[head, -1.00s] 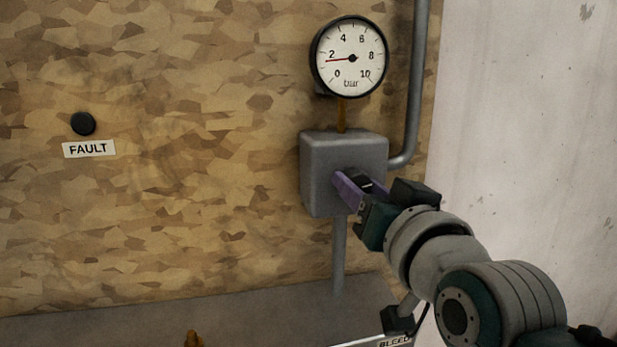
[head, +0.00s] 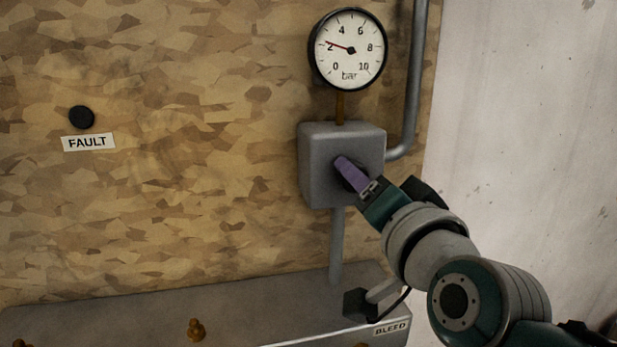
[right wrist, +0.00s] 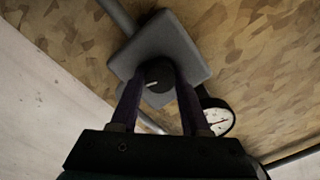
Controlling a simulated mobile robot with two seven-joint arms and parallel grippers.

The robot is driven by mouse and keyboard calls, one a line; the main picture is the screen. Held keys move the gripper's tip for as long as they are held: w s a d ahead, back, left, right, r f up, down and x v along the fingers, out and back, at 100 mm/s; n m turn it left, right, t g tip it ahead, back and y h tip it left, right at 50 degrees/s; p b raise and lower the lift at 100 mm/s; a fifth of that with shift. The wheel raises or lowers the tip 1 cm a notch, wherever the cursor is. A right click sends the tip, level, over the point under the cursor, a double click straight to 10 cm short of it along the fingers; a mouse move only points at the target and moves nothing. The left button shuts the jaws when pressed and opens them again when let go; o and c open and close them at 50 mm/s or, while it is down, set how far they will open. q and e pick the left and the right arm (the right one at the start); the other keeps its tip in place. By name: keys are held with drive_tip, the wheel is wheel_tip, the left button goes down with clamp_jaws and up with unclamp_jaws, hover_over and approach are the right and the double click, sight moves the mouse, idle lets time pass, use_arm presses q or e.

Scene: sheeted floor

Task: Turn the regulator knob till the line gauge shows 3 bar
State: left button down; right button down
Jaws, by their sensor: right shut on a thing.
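The round line gauge (head: 347,68) has a white face marked 0 to 10 bar. Its red needle points a little above 2, roughly 2.4. The grey regulator box (head: 315,165) is below it on the panel. My right gripper (head: 347,170) reaches the front of the box from the lower right. In the right wrist view its purple fingers stand on both sides of the round dark regulator knob (right wrist: 157,78) and are shut on it. The knob has a white pointer line. In the head view the fingers mostly hide it. My left gripper is not in view.
A black round FAULT lamp or button (head: 81,117) is at the left above its label (head: 88,142). A grey ledge (head: 260,305) below carries a BLEED label (head: 391,328), a dark block with a lever, and a small brass fitting (head: 196,329). Grey pipe (head: 414,80) runs right of the gauge.

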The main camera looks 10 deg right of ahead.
drive_tip(key=shift+c, duration=1.9)
unclamp_jaws()
drive_tip(key=s, duration=1)
drive_tip(key=shift+d+b, duration=0.15)
drive_tip(key=shift+b, duration=0.2)
